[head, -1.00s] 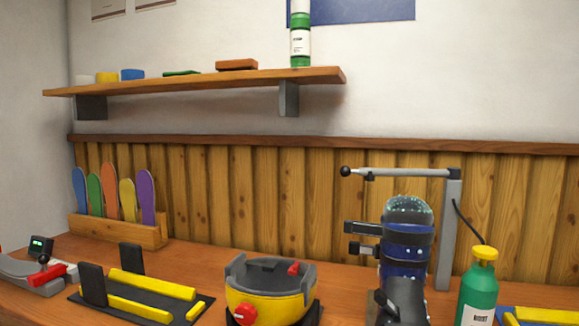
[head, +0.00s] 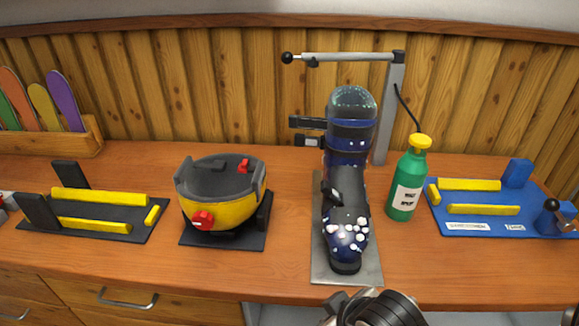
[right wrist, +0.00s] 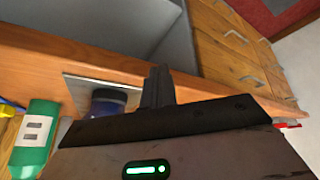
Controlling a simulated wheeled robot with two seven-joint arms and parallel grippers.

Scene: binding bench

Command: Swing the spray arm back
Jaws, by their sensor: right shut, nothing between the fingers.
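The spray arm (head: 345,57) is a grey horizontal bar on top of an upright grey post (head: 390,115). It points left above the boot, and a black ball knob (head: 287,58) is at its free end. A dark blue boot (head: 349,140) with white blobs on its toe stands on a metal plate (head: 319,262), below the bar in the picture. My right gripper (right wrist: 158,85) is shut and empty in the right wrist view, over the bench's front edge by the plate. In the head view only part of my right arm shows at the bottom. My left gripper is not in view.
A green spray bottle (head: 408,185) with a yellow cap stands right of the boot, with a black hose above it. A blue fixture (head: 480,223) is farther right. A yellow and grey device (head: 222,205) and a black fixture (head: 105,222) are left. Bare bench lies between them.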

